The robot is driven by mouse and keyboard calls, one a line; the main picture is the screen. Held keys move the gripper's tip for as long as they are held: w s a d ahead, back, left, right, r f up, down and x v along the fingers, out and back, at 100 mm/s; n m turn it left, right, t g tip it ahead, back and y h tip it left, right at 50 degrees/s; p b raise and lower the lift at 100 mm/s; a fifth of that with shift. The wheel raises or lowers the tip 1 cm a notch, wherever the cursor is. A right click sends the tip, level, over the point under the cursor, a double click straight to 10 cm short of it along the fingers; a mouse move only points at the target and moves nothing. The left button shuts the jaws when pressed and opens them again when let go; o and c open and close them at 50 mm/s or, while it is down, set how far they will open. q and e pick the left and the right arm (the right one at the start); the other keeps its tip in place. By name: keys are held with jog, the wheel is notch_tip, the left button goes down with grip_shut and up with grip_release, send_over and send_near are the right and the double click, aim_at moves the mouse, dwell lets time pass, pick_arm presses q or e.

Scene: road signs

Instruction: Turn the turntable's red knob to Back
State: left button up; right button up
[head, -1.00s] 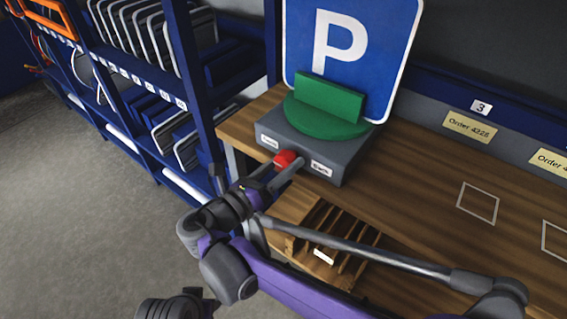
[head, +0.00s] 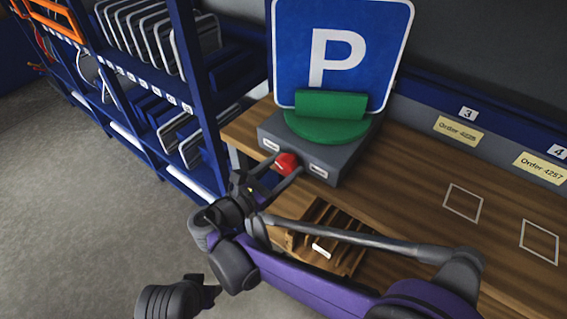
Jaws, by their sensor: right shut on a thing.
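The turntable is a grey box (head: 350,158) on the wooden bench with a green disc (head: 325,134) on top. A green holder block (head: 330,104) on the disc carries a blue P sign (head: 372,45), upright with its face toward me. The red knob (head: 287,162) sticks out of the box front between two small white labels, too small to read. My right gripper (head: 284,169) is shut on the red knob, one finger on each side. My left gripper (head: 208,288) is low at the bottom left, away from the turntable; its jaw gap is unclear.
A slatted wooden rack (head: 325,243) sits at the bench's front, below my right arm. Blue shelving (head: 205,110) with sign blanks stands close on the left. The bench top (head: 410,180) to the right is clear, with white outlined squares and order cards behind.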

pick_arm(q)
jog(key=shift+r, duration=0.25)
pick_arm(e)
jog(key=shift+m, duration=0.3)
jog(key=o, duration=1.4)
jog(key=shift+c, duration=0.2)
